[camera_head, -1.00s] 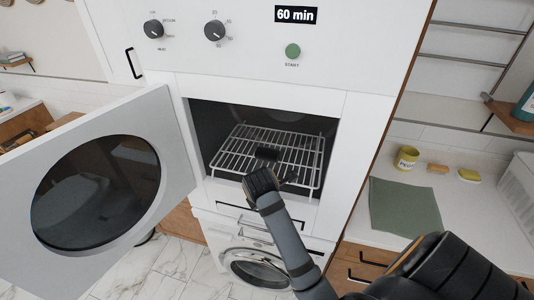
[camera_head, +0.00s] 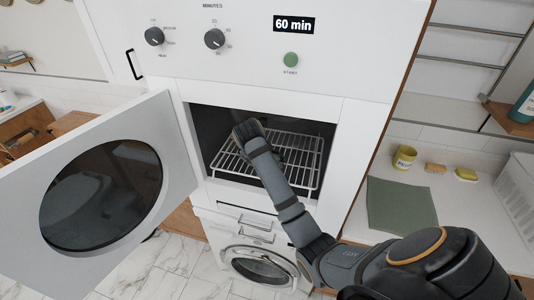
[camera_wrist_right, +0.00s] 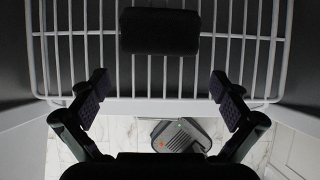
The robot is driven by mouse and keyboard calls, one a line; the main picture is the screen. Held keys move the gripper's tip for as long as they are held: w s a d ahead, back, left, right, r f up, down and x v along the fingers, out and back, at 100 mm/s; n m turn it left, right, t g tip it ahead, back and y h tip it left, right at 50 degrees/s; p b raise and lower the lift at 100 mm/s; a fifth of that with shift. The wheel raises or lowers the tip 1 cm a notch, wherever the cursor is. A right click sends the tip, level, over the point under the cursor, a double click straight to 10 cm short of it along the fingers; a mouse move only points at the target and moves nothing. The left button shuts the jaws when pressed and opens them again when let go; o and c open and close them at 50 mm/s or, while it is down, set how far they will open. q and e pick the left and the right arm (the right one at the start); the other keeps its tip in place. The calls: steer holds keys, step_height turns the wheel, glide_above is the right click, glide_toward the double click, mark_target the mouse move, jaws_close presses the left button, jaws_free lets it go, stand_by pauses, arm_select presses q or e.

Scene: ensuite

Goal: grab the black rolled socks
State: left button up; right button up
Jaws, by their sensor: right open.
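The black rolled socks (camera_wrist_right: 160,31) lie on the white wire rack (camera_wrist_right: 60,50) inside the open dryer cabinet, near the top of the right wrist view. In the head view my right arm covers most or all of them. My right gripper (camera_wrist_right: 158,86) is open and empty. Its two fingers are spread wider than the socks, and the socks lie ahead of the fingertips, centred between them and apart from them. In the head view the right gripper end (camera_head: 247,130) is inside the cabinet opening, over the rack (camera_head: 308,165). My left gripper is not in view.
The round-windowed door (camera_head: 170,120) stands open to the left. The cabinet's white walls frame the opening closely. A front-loading washer (camera_head: 225,255) is below. At right, a counter holds a green cloth (camera_head: 400,205), a yellow cup (camera_head: 405,157) and a white basket (camera_head: 518,185).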

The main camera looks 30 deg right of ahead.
steer(key=shift+w+d+r, duration=0.15)
steer(key=w+d+p, duration=0.2)
steer(key=d, duration=0.1)
steer(key=shift+w+d+r, duration=0.15)
steer(key=shift+w+d, duration=0.05)
steer(key=shift+w, duration=0.2)
steer(key=shift+w+d+f+p, duration=0.15)
steer(key=shift+f+p, duration=0.45)
steer(key=shift+d+f, duration=0.1)
steer(key=shift+f, duration=0.15)
steer(key=shift+a+r, duration=0.1)
steer(key=shift+a, duration=0.1)
steer(key=shift+c, duration=1.3)
steer(key=c, duration=0.9)
